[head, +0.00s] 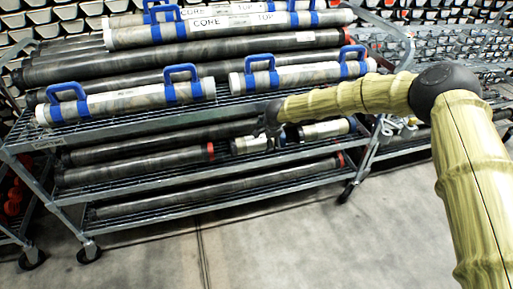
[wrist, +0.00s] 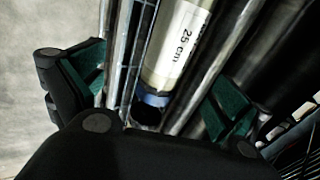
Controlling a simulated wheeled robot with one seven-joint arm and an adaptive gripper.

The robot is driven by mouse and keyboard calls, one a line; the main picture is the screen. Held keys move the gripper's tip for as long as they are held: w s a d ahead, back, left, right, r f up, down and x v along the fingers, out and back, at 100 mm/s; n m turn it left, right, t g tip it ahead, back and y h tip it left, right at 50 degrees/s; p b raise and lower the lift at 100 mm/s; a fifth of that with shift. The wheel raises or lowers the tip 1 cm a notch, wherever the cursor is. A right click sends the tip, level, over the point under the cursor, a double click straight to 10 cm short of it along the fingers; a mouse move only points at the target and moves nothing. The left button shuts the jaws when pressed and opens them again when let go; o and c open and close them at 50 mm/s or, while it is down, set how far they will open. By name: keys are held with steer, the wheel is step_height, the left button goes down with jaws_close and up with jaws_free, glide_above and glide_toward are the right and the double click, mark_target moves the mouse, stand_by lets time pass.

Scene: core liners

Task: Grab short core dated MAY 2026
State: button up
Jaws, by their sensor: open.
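In the head view, a short white core (head: 250,145) with a blue end lies on the middle shelf of the cart. My gripper (head: 272,125) is in front of this shelf, near these short cores. In the wrist view, my gripper (wrist: 158,78) is open, its green-padded fingers spread to either side of a short white core (wrist: 172,60). Its label reads "25 cm" and its near end is blue. No MAY 2026 date is legible. I cannot tell which head-view core this is.
The wire-shelf cart (head: 130,135) holds long dark tubes (head: 140,155) close around the short cores. White cores with blue handles (head: 130,101) lie on the shelf above. Shelf wires run beside the core in the wrist view. The floor (head: 270,245) in front is clear.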

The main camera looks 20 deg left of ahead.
mark_target(262, 138)
steer(key=shift+w+a+r+x, duration=0.15)
steer(key=shift+a+x, duration=0.1)
steer(key=shift+x, duration=1.5)
steer(key=shift+w+a+r+x, duration=0.1)
steer(key=shift+w+a+x, duration=0.1)
steer(key=shift+x, duration=1.5)
steer(key=shift+w+a+r+x, duration=0.15)
steer(key=shift+a+x, duration=0.1)
steer(key=shift+x, duration=1.5)
steer(key=c, duration=1.9)
steer(key=shift+r, duration=0.15)
steer(key=shift+c, duration=1.3)
